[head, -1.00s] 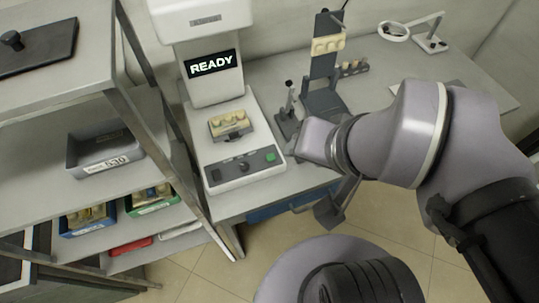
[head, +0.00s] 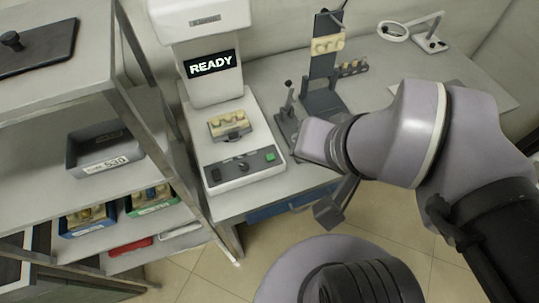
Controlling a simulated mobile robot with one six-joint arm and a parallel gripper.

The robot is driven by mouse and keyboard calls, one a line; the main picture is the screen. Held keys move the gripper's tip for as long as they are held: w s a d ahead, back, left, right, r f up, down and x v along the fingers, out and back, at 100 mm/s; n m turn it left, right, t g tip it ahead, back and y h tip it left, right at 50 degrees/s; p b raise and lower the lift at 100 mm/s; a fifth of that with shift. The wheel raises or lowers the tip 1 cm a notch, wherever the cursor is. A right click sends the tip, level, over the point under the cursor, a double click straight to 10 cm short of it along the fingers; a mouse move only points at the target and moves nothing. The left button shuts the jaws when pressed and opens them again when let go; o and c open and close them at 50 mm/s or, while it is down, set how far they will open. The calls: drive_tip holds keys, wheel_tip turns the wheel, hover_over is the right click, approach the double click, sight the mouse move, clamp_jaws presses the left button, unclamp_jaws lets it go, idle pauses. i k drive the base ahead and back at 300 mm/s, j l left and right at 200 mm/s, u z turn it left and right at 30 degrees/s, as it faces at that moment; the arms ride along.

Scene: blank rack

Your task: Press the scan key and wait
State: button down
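The scanner (head: 202,80) is a white machine on the bench, and its dark screen (head: 210,64) reads READY. Its front panel (head: 240,167) has a green key (head: 270,156), a dark round knob and a dark switch. A grey fixture with a row of tan parts (head: 229,122) sits on the scanner's bed. My gripper (head: 328,214) hangs at the end of my arm, right of the panel and in front of the bench edge, apart from the green key. Its fingers are partly hidden, so I cannot tell its opening.
A shelf rack (head: 150,90) stands left of the scanner, holding a grey bin (head: 98,160), a blue bin (head: 85,222) and a green bin (head: 152,202). A dark upright stand (head: 322,75) with tan parts stands behind my arm. A ring lamp (head: 394,31) is at the back right.

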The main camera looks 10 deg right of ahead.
sight(271, 157)
drive_tip(key=k+j+u, duration=0.1)
drive_tip(key=j+u, duration=0.2)
drive_tip(key=u, duration=0.15)
drive_tip(key=k+j+u, duration=0.1)
drive_tip(key=j+u, duration=0.35)
drive_tip(key=l, duration=0.1)
